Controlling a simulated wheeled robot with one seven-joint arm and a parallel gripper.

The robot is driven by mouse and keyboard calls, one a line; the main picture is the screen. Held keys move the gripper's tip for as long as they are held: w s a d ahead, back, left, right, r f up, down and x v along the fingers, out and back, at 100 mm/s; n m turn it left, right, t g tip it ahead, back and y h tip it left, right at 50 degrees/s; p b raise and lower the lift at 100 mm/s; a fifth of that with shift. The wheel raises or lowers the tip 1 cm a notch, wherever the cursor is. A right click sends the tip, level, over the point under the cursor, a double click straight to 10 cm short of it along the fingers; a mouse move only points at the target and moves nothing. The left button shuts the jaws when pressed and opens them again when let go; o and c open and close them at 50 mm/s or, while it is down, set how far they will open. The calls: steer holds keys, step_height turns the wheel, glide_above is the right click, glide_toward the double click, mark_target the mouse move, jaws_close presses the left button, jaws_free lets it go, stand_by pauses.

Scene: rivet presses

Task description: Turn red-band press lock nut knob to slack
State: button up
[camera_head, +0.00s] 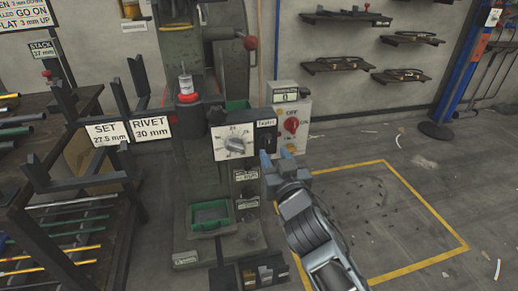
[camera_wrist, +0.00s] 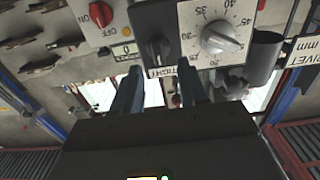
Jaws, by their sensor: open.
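The press (camera_head: 170,130) with a red band (camera_head: 188,98) stands at the middle left of the head view. Its front carries a white numbered dial (camera_head: 236,142) with a grey knob. Beside the dial is a black plate with the dark lock nut knob (camera_head: 266,137). My gripper (camera_head: 276,160) is open and empty. Its fingertips (camera_wrist: 158,72) lie close to the knob, one on either side in the picture; contact cannot be told.
A red switch knob (camera_head: 291,125) marked OFF is right of the lock plate. A green tray (camera_head: 210,216) sits low on the press. Racks of rods (camera_head: 60,215) stand left.

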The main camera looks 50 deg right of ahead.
mark_target(269, 144)
steer(key=shift+x, duration=2.7)
steer(key=shift+s+d, duration=0.1)
steer(key=shift+c, duration=0.2)
jaws_close()
